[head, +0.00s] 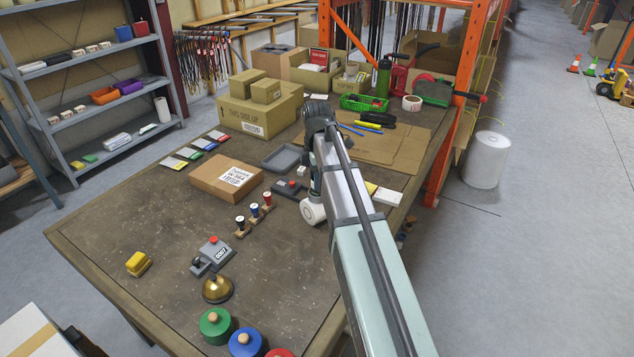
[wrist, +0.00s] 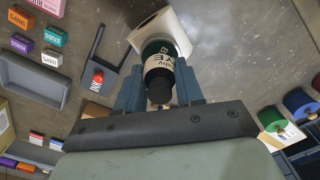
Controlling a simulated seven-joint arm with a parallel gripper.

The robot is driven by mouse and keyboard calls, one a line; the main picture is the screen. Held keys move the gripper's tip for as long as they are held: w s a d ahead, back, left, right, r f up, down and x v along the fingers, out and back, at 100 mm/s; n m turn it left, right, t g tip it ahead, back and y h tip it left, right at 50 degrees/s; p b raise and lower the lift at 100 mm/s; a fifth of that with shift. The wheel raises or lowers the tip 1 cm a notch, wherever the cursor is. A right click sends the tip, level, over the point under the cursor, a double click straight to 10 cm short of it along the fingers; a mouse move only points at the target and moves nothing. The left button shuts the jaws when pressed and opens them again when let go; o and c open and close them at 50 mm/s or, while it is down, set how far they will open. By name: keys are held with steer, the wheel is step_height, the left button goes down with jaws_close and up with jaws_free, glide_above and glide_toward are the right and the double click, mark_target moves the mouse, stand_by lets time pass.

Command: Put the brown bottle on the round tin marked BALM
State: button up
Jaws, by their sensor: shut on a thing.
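My gripper (wrist: 159,68) is shut on a dark bottle (wrist: 158,72) with a black cap and a pale label, in the wrist view. The bottle looks black-green there rather than brown, and only part of its lettering shows. A white roll-like thing (wrist: 178,32) is just beyond the bottle in the wrist view; whether they touch, I cannot tell. It also shows in the head view (head: 313,212), beside my arm. In the head view my arm hides most of the gripper and the bottle. I cannot make out a round tin marked BALM in either view.

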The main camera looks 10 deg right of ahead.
steer(key=shift+f, duration=0.75)
steer(key=shift+f, duration=0.1)
steer(key=o, duration=1)
steer(key=shift+o, duration=0.2)
step_height(320, 180, up, 12)
steer(key=shift+r, duration=0.15)
